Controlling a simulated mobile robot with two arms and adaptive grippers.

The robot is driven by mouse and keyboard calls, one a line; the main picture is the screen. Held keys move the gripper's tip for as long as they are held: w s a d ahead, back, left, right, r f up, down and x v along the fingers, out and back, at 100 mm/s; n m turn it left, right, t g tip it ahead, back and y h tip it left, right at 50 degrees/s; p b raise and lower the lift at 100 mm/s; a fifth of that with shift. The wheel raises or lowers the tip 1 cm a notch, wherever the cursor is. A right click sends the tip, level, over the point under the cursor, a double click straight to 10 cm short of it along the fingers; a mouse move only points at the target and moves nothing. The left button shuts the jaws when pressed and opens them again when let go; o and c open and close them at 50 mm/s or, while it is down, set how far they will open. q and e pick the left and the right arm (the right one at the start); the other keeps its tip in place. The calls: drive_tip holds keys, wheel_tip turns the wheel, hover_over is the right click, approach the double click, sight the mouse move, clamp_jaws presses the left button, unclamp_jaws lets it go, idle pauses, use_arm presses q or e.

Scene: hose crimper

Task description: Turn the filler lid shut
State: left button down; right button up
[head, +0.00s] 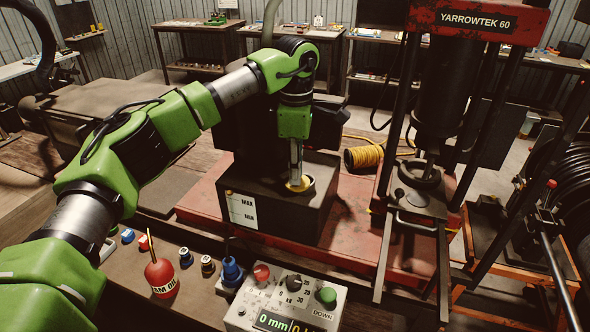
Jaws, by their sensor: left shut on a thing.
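The filler lid (300,185) is a small yellowish disc on top of a dark tank (290,219) with a MAX/MIN level plate on its front. My left gripper (297,178) reaches straight down from above and is shut on the lid. The fingers and the lid's far side are partly hidden, so I cannot tell how far round the lid is turned. My right gripper is not in the head view.
A control box (285,305) with red and green buttons stands in front of the tank. A red oil can (161,278) and several small fittings lie to its left. The YARROWTEK press (440,95) stands at the right.

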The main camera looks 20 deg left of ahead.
sight(303, 177)
use_arm(q)
drive_tip(key=m, duration=0.1)
drive_tip(key=w+m+p, duration=0.1)
drive_tip(key=m, duration=0.1)
drive_tip(key=shift+w+d+r+m, duration=0.1)
drive_tip(key=shift+w+r+m, duration=0.1)
drive_tip(key=shift+m, duration=0.1)
drive_tip(key=shift+w+d+m+p, duration=0.2)
drive_tip(key=shift+w+m+p, duration=0.15)
drive_tip(key=shift+m, duration=0.7)
drive_tip(key=shift+w+d+m+p, duration=0.25)
drive_tip(key=shift+m+p, duration=0.1)
drive_tip(key=shift+m, duration=0.7)
drive_tip(key=c, duration=2)
unclamp_jaws()
drive_tip(key=shift+f, duration=0.1)
wheel_tip(303, 177, up, 12)
drive_tip(key=shift+f, duration=0.1)
